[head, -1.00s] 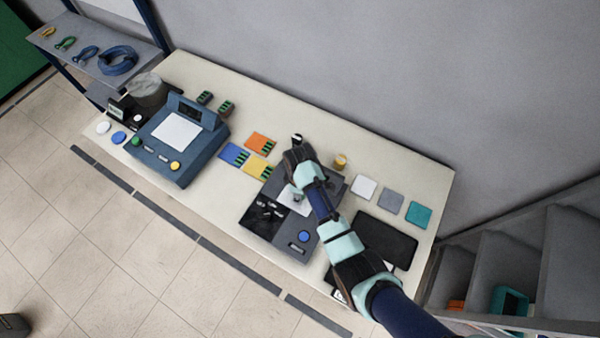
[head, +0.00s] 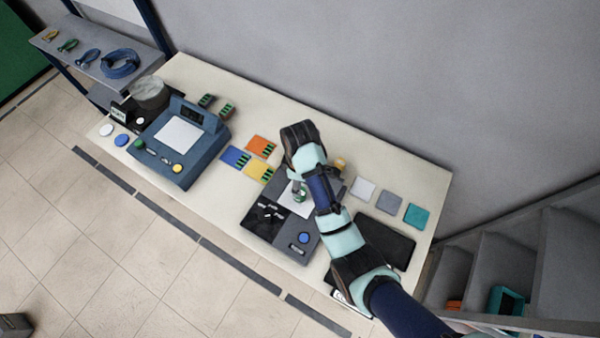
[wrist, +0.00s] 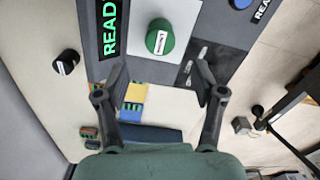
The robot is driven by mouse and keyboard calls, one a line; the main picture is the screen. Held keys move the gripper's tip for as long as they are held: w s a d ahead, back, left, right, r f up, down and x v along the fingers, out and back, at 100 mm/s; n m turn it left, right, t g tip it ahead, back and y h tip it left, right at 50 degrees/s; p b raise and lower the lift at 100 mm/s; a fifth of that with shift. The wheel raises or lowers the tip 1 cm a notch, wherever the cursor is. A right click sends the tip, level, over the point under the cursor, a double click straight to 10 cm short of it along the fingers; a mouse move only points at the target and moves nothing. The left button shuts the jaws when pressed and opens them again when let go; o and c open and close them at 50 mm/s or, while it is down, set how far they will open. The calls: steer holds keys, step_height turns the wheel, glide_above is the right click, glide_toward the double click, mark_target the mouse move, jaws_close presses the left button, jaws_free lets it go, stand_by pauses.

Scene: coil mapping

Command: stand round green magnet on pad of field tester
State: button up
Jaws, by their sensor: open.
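The round green magnet (wrist: 160,38) stands on the white pad (wrist: 184,12) of a dark grey device with a lit green READY display, which I take to be the field tester (wrist: 225,58). The magnet's top has a white label. In the head view the magnet (head: 299,192) shows partly beside my arm, on the pad (head: 290,210) of the tester (head: 258,232). My gripper (wrist: 161,75) is open and empty, its fingers apart from the magnet. In the head view my gripper (head: 298,132) is beyond the pad, toward the wall side.
A black cylinder (wrist: 66,62) stands beside the tester. Blue, yellow and orange cards (head: 260,146) lie to its left, a brass-coloured cylinder (head: 341,163) and flat squares (head: 390,201) to its right. A blue device (head: 200,148) with a white pad stands further left.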

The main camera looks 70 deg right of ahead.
steer(key=shift+r, duration=0.45)
